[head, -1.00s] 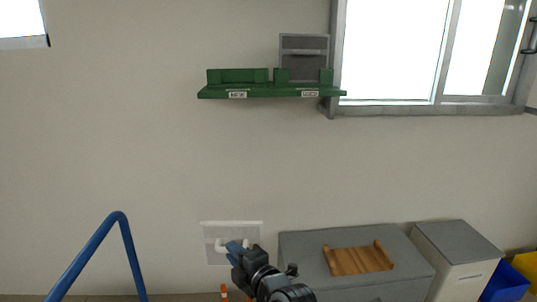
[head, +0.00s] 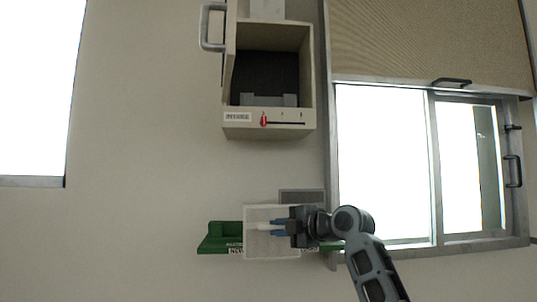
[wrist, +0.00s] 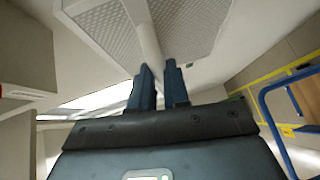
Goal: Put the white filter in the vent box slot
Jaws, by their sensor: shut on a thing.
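The white filter (head: 257,244) is a square mesh panel in a white frame with a bar across its middle. My gripper (head: 279,227) is shut on that bar and holds the filter upright in front of the green shelf. In the wrist view the filter (wrist: 195,22) fills the top, with its bar between the fingertips (wrist: 158,80). The vent box (head: 307,90) is on the wall above the filter, apart from it. Its front is open, showing a dark inside and pale pieces at the lower edge. A red pointer (head: 264,119) is on its lower front.
The green shelf (head: 212,244) is partly hidden behind the filter. A grey filter (head: 312,196) stands at its right. A door with a grey handle (head: 205,27) stands open at the box's left. The window (head: 383,160) is to the right. Bare wall lies left.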

